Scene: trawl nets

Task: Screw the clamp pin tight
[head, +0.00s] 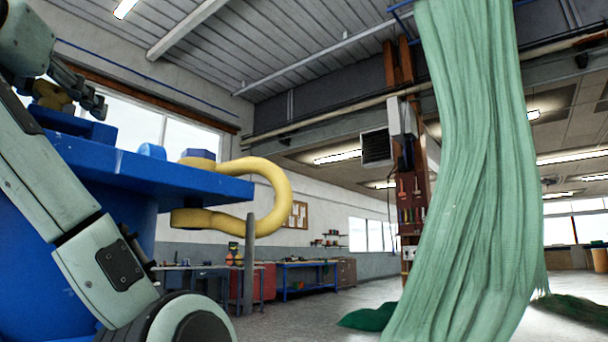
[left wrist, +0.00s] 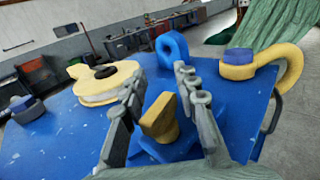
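A yellow block-like piece (left wrist: 160,118), which may be the head of the clamp pin, stands on a blue raised mount (left wrist: 168,150) in the left wrist view. My left gripper (left wrist: 158,74) is open, with one grey finger on each side of this piece. I see small gaps beside it, but cannot tell whether either finger touches it. In the head view my left gripper (head: 88,92) is at the upper left, over the blue deck (head: 160,178), with a yellow part (head: 50,95) beside it. The pin's thread is not visible. My right gripper is not in view.
A yellow shackle (head: 270,190) with a blue bolt head (head: 197,156) sticks out at the deck's edge. A green net (head: 465,170) hangs at the right. Workbenches (head: 305,275) line the wall.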

